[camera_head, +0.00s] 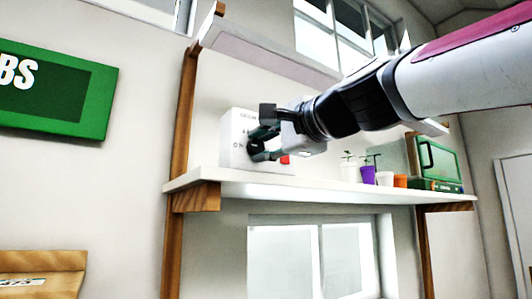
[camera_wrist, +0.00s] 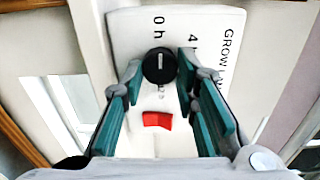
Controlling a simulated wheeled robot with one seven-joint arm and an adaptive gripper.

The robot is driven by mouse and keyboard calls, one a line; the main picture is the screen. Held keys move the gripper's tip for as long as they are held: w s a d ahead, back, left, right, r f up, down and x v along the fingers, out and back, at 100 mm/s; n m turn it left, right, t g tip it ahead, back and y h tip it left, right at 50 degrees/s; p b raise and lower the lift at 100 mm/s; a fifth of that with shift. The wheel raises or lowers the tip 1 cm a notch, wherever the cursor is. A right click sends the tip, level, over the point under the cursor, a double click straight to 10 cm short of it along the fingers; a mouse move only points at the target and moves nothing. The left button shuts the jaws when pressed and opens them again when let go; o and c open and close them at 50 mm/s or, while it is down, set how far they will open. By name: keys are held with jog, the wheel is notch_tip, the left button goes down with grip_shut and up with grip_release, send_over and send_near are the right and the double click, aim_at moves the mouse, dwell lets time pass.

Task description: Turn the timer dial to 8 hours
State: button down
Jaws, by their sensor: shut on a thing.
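The timer is a white box (camera_head: 233,152) on the shelf, labelled "GROW LA…", "4" and "0 h"; it also fills the top of the wrist view (camera_wrist: 245,45). Its round black dial (camera_wrist: 160,67) has a white mark that points up in the wrist view, toward the "0 h" print. My gripper (camera_wrist: 160,72) is closed around the dial, one teal-padded finger on each side. In the head view my gripper (camera_head: 258,143) is at the box's front and hides the dial. The 8-hour print is not visible.
A red rocker switch (camera_wrist: 157,120) sits on the box beside the dial, between my fingers. The white shelf (camera_head: 320,188) holds small potted plants (camera_head: 367,173) and a green case (camera_head: 438,160) to the right. An upper shelf (camera_head: 270,52) hangs above. A green sign (camera_head: 60,90) is at left.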

jog(key=m+p, duration=0.2)
jog(key=m, duration=0.3)
jog(key=shift+f, duration=0.1)
jog(key=shift+m, duration=0.3)
dwell(0.4)
jog(key=c, duration=1.3)
grip_release()
jog(key=v, duration=1.2)
